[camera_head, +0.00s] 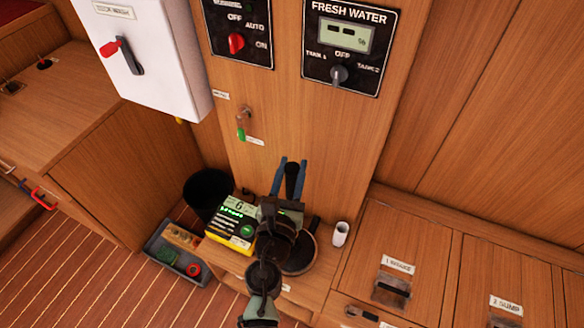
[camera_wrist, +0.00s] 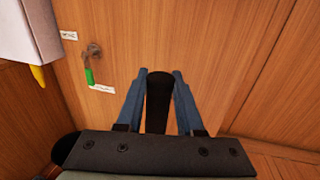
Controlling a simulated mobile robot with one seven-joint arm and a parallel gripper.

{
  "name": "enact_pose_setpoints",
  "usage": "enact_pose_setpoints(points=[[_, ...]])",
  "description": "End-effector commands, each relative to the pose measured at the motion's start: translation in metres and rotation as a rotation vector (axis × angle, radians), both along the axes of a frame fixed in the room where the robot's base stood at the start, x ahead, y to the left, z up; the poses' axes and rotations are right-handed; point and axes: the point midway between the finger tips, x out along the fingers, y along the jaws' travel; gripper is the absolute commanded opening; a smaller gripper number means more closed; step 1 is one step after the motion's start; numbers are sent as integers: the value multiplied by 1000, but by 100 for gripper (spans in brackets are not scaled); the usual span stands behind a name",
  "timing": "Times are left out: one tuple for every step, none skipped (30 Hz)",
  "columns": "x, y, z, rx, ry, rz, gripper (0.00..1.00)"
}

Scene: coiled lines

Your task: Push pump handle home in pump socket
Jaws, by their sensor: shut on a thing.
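My gripper (camera_head: 291,163) is in front of the wooden panel, with its two blue fingers on either side of the black pump handle (camera_head: 291,182). In the wrist view my gripper (camera_wrist: 160,73) is shut on the black handle (camera_wrist: 159,100), whose rounded end shows between the fingertips. The handle's other end is hidden behind my gripper. A dark round base (camera_head: 302,258) sits on the wooden ledge below, partly covered by my arm. It may be the pump with its socket, but no socket opening shows, and I cannot tell whether the handle touches it.
A yellow-and-black device (camera_head: 232,228) with a green display stands left of my arm. A black round container (camera_head: 207,193) and a grey tray (camera_head: 172,262) of small parts are further left. A white cup (camera_head: 340,233) stands right. A green-tagged hook (camera_head: 242,124) is on the panel.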

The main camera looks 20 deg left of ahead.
Motion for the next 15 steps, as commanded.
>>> enact_pose_setpoints(points=[[0, 0, -2, 0, -2, 0, 0], [0, 0, -2, 0, -2, 0, 0], [0, 0, -3, 0, -2, 0, 0], [0, 0, -4, 0, -2, 0, 0], [0, 0, -5, 0, -2, 0, 0], [0, 0, -6, 0, -2, 0, 0], [0, 0, -7, 0, -2, 0, 0], [0, 0, -7, 0, -2, 0, 0], [0, 0, -8, 0, -2, 0, 0], [0, 0, -9, 0, -2, 0, 0], [0, 0, -10, 0, -2, 0, 0], [0, 0, -11, 0, -2, 0, 0], [0, 0, -12, 0, -2, 0, 0], [0, 0, -12, 0, -2, 0, 0], [0, 0, -13, 0, -2, 0, 0]])
